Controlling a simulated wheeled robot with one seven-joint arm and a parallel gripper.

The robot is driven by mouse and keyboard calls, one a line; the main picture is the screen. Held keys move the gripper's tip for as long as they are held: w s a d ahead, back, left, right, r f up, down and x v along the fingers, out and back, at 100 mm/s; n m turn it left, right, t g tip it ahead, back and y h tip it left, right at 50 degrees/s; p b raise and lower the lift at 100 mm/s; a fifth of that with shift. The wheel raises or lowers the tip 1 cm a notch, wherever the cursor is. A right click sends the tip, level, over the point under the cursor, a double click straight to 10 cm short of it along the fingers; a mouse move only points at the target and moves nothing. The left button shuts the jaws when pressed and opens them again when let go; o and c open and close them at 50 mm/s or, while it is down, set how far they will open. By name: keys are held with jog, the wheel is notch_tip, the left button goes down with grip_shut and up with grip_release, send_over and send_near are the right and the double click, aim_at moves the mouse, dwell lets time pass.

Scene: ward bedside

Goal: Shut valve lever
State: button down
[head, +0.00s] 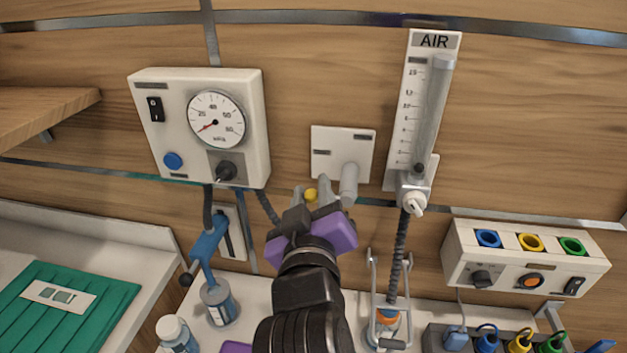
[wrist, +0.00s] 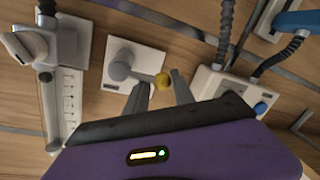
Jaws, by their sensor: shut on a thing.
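A white wall plate (head: 342,147) carries a grey cylindrical valve stem (head: 349,182) that sticks out toward me.
A gauge box (head: 142,95) hangs left of the plate, and an AIR flowmeter (head: 408,105) hangs to its right. A box with coloured sockets (head: 510,267) is at lower right. Hoses, a blue-handled bracket (head: 207,240), bottles and a green tray (head: 100,310) lie below.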

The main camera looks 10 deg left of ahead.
jog(key=shift+w+d+f+h, duration=0.1)
jog(key=shift+d+f+h, duration=0.2)
jog(key=shift+f, duration=0.35)
jog(key=c, duration=1.1)
grip_release()
jog(key=shift+r, duration=0.1)
jog(key=s, duration=0.2)
jog(key=s+b, duration=0.1)
jog(key=s, duration=0.2)
jog(key=s+r, duration=0.1)
jog(key=s, duration=0.1)
jog(key=shift+s+d+b, duration=0.35)
jog(key=shift+s, duration=0.05)
